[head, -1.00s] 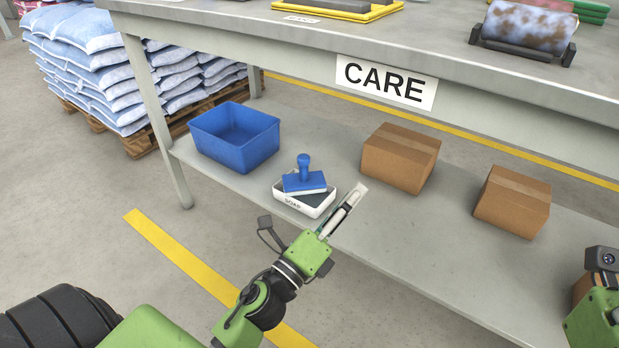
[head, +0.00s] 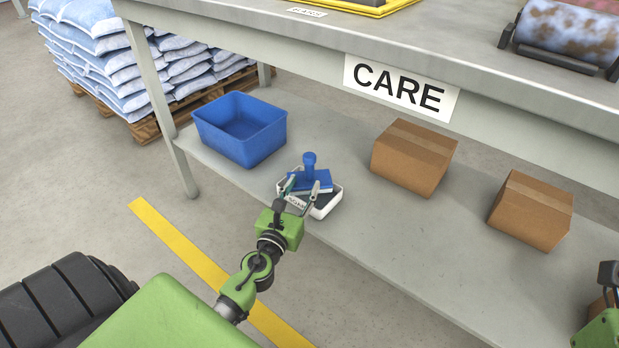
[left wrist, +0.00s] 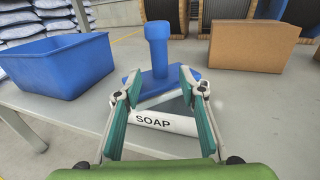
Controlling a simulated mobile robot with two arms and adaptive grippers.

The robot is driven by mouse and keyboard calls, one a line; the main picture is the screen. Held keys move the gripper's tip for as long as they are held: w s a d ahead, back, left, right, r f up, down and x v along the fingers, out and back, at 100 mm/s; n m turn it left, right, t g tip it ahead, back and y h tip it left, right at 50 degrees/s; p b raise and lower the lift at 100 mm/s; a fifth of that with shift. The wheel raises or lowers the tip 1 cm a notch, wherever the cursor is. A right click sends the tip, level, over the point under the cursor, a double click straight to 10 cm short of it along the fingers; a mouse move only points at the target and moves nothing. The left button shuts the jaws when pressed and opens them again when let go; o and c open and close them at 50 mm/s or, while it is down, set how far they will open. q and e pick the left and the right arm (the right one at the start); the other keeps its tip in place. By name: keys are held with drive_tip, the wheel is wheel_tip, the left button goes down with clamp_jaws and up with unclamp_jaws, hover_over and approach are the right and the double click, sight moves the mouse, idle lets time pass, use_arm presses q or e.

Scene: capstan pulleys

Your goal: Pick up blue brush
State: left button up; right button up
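The blue brush (head: 311,178) rests in a white tray marked SOAP (head: 325,208) on the lower shelf, its knob handle pointing up. My left gripper (head: 303,188) is open at the near side of the tray, with its fingers pointing at the brush. In the left wrist view the brush (left wrist: 158,58) stands beyond and between the two spread fingertips (left wrist: 158,82), and the SOAP tray (left wrist: 165,123) shows below it. I cannot tell whether the fingers touch anything. My right gripper (head: 607,275) is only partly in view at the right edge.
A blue bin (head: 240,130) stands left of the tray. Two cardboard boxes (head: 413,158) (head: 530,210) stand to the right on the shelf. The workbench top with the CARE sign (head: 402,88) overhangs the shelf. Bare shelf lies right of the tray.

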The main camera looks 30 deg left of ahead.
sight(308, 177)
use_arm(q)
drive_tip(key=shift+x, duration=2.75)
clamp_jaws()
